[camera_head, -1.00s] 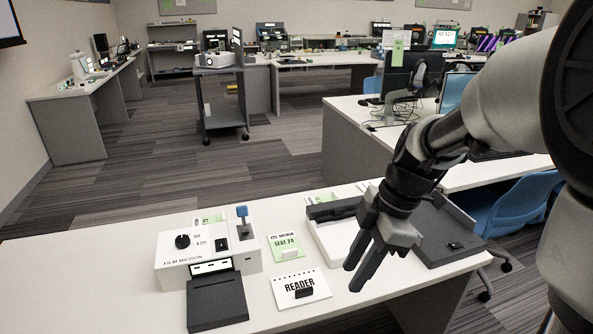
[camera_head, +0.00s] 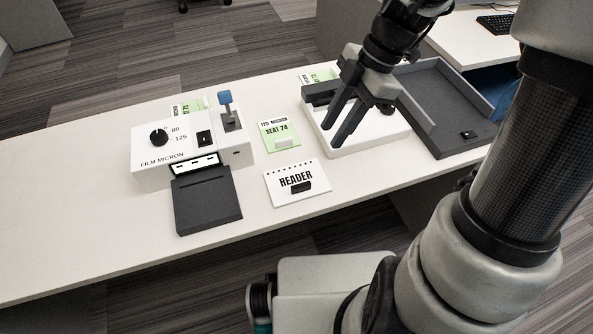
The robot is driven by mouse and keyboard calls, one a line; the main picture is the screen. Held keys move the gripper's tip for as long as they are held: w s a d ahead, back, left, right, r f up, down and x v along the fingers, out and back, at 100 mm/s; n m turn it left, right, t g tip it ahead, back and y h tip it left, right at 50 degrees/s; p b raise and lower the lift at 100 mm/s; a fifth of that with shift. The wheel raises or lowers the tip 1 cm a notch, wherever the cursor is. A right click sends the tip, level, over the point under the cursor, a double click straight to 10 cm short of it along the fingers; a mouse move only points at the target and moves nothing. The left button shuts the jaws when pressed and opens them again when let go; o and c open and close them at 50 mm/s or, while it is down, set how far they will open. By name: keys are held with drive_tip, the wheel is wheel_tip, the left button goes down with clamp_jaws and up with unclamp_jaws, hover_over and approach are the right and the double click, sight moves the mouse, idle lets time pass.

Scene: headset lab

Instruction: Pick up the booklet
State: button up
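My gripper (camera_head: 333,135) hangs up and to the right of the booklet, over the left part of a white tray-like box. Its two dark fingers point down and to the left, are spread apart, and hold nothing. The gripper does not touch the booklet.
Left of the booklet stand a white FILM MICRON machine (camera_head: 178,143) with a blue-topped lever and a dark tray (camera_head: 208,205). A green SEAT 74 card (camera_head: 279,136) lies behind the booklet. A white box (camera_head: 372,137) and dark tray (camera_head: 442,85) are right. The table's front left is clear.

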drive_tip(key=b, duration=0.3)
hover_over(302, 184)
drive_tip(key=w+d, duration=0.1)
drive_tip(key=d, duration=0.2)
wheel_tip(302, 184, down, 10)
drive_tip(key=shift+a+f, duration=0.1)
drive_tip(key=shift+b+x, duration=0.6)
drive_tip(key=shift+x, duration=2.1)
drive_tip(key=shift+s+a, duration=0.15)
drive_tip(key=shift+a, duration=0.05)
clamp_jaws()
